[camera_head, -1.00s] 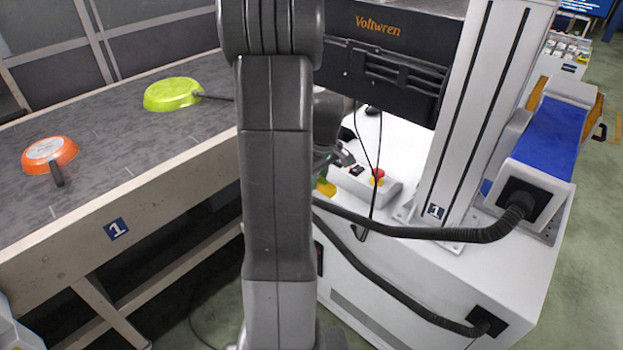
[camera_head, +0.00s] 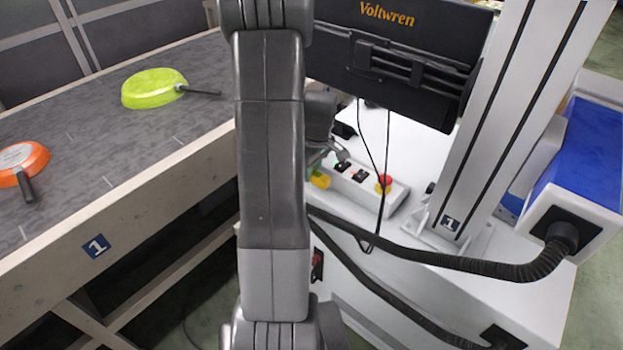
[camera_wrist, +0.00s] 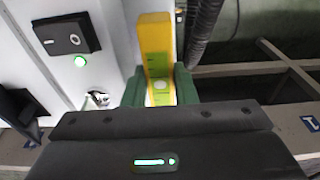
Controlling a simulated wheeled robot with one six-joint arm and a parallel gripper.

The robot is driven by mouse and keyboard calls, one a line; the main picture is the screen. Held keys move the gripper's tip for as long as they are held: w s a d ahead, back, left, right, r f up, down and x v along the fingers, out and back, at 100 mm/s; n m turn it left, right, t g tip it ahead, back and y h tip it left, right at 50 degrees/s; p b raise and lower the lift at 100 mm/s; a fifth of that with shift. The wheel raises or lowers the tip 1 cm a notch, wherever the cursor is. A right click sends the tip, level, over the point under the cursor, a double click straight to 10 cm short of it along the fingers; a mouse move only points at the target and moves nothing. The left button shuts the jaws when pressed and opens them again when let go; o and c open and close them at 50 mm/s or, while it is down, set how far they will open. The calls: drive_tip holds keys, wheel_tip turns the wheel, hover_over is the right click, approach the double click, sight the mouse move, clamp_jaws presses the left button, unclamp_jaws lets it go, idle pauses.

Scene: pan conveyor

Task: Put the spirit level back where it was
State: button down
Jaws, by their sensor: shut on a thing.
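The spirit level is a yellow bar (camera_wrist: 155,45) with a pale green vial, seen in the wrist view. My gripper (camera_wrist: 160,87) has green fingers on either side of its near end and is shut on it. The far end of the level points away from my gripper, beside a white cabinet face. In the head view a small yellow part (camera_head: 320,180), likely the level, shows just right of my arm, at the cabinet's left edge. My arm hides most of the gripper there.
The white cabinet (camera_head: 440,275) carries a control box with a red button (camera_head: 384,181), a black monitor (camera_head: 400,60) and thick black hoses (camera_head: 470,265). A conveyor (camera_head: 150,190) at the left bears a green pan (camera_head: 152,88) and an orange pan (camera_head: 22,160). A dark gap separates conveyor and cabinet.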

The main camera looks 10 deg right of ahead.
sight(316, 173)
drive_tip(key=shift+f, duration=1.8)
drive_tip(key=shift+f, duration=0.1)
drive_tip(key=shift+f, duration=0.15)
drive_tip(key=c, duration=1.5)
unclamp_jaws()
drive_tip(key=shift+o, duration=0.2)
drive_tip(key=r, duration=0.8)
drive_tip(key=s+d+r, duration=0.1)
drive_tip(key=r, duration=0.3)
drive_tip(key=shift+s+r, duration=0.1)
drive_tip(key=shift+r, duration=0.15)
